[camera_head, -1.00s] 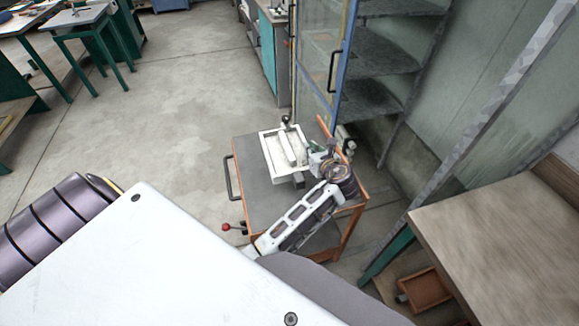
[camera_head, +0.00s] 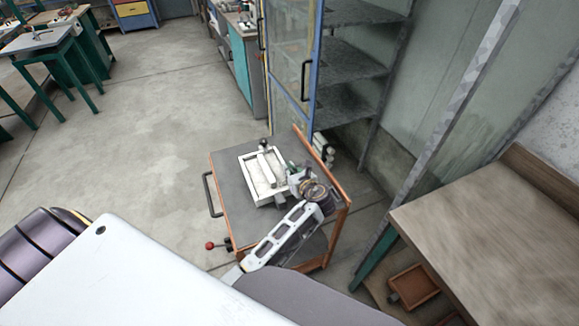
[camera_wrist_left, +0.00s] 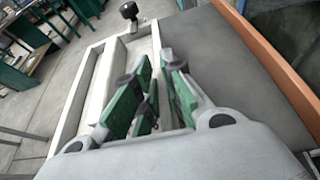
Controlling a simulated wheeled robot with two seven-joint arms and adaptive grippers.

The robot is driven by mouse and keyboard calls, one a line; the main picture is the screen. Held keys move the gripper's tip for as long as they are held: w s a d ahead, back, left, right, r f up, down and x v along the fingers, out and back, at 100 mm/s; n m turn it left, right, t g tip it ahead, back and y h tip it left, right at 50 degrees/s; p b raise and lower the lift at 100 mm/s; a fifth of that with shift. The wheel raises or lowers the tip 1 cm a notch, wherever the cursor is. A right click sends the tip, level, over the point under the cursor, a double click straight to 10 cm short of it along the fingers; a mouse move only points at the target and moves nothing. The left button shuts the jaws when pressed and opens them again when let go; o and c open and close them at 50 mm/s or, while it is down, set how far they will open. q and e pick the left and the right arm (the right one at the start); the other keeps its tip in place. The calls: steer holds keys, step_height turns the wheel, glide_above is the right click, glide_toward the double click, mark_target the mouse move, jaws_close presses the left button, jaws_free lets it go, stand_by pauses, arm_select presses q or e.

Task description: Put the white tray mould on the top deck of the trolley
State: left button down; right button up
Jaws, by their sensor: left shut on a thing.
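The white tray mould (camera_head: 246,173) is a shallow rectangular frame with a raised bar inside. In the head view it is over the grey top deck of the trolley (camera_head: 232,190), towards its far part. I cannot tell whether it touches the deck or hangs just above it. My left gripper (camera_head: 296,177) is shut on the mould's near right side. In the left wrist view, the green-padded fingers of the left gripper (camera_wrist_left: 152,95) are close together at the mould's wall, and the mould (camera_wrist_left: 85,98) extends to the left. My right gripper is not in view.
A dark knob (camera_head: 264,143) stands at the mould's far end. The trolley has orange edges, a side handle (camera_head: 210,194) and a red-knobbed lever (camera_head: 210,245). A glass-doored cabinet (camera_head: 292,60) stands behind it. A wooden table (camera_head: 490,235) is at right; open floor lies left.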

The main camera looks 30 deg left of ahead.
arm_select(q)
steer(key=shift+f, duration=0.15)
stand_by(0.3)
steer(key=shift+f, duration=1.8)
steer(key=c, duration=2)
jaws_free()
steer(key=shift+f, duration=0.15)
steer(key=o, duration=0.5)
steer(key=shift+s, duration=0.1)
